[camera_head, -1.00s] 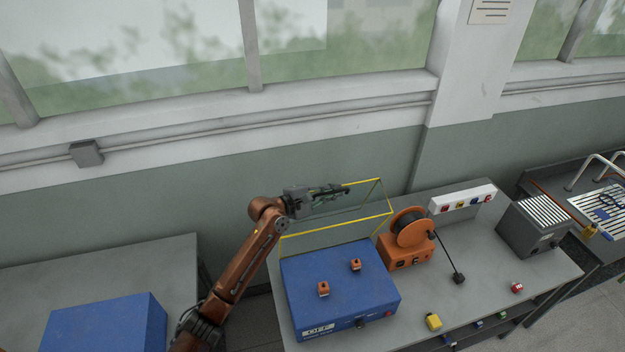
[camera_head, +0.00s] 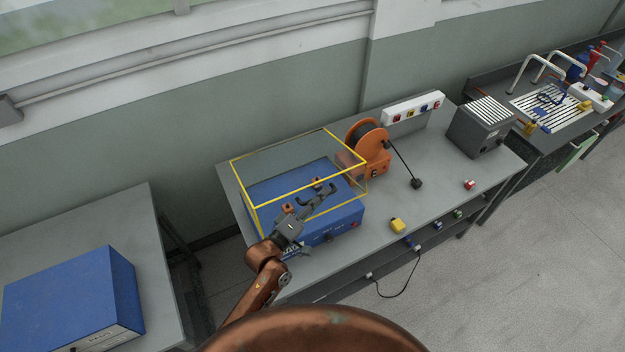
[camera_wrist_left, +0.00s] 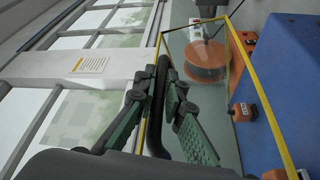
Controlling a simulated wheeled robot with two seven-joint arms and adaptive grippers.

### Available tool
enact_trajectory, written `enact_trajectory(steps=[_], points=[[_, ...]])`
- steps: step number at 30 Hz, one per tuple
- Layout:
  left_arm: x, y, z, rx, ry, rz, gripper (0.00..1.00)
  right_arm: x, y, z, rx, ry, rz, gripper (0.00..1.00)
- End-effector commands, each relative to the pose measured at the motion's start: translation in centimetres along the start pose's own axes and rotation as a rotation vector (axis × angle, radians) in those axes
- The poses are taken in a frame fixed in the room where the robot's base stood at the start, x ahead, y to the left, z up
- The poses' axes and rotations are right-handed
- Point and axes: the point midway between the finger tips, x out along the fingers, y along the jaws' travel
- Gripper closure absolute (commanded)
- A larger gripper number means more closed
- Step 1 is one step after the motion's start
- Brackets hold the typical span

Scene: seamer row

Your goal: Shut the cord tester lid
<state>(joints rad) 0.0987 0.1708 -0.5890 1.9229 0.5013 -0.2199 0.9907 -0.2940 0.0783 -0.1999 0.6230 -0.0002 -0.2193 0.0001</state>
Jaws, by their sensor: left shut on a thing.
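The cord tester is a blue box (camera_head: 262,190) with orange sockets on top, on the middle bench. Its clear lid with a yellow frame (camera_head: 243,184) is swung forward over the box; whether it rests on the box I cannot tell. My left gripper (camera_head: 324,192) is at the lid's front side. In the left wrist view its fingers (camera_wrist_left: 165,88) are shut on a dark bar (camera_wrist_left: 158,110), seemingly the lid's handle, beside the yellow frame (camera_wrist_left: 232,70). The blue box (camera_wrist_left: 285,70) is to the right there. My right gripper is not in view.
An orange cord reel (camera_head: 366,142) stands close to the lid's right side. A white socket strip (camera_head: 412,108), a grey slotted box (camera_head: 482,128) and a yellow block (camera_head: 397,225) are farther right. Another blue box (camera_head: 70,300) is on the left table.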

Motion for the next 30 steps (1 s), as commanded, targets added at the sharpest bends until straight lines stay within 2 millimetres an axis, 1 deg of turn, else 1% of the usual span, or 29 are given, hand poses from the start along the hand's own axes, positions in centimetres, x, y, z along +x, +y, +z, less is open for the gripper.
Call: enact_trajectory(steps=[1, 3, 6, 12, 19, 30], points=[[-0.4, -1.5, 1.1, 0.027, -0.001, 0.014, 1.00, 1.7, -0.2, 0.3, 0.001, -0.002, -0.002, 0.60], [-0.9, -2.5, 2.3, 0.070, -0.001, 0.031, 1.00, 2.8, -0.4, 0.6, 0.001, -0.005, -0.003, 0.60], [-1.3, -3.8, 3.5, 0.124, -0.002, 0.053, 1.00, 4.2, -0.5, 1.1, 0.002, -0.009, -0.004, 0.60], [-2.0, -5.8, 5.3, 0.205, -0.001, 0.087, 1.00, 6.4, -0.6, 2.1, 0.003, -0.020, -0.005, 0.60], [-2.3, -7.0, 6.3, 0.255, -0.002, 0.106, 1.00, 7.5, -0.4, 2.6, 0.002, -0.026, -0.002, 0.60], [-2.5, -7.5, 6.6, 0.267, -0.005, 0.106, 1.00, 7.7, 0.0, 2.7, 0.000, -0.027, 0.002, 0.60]])
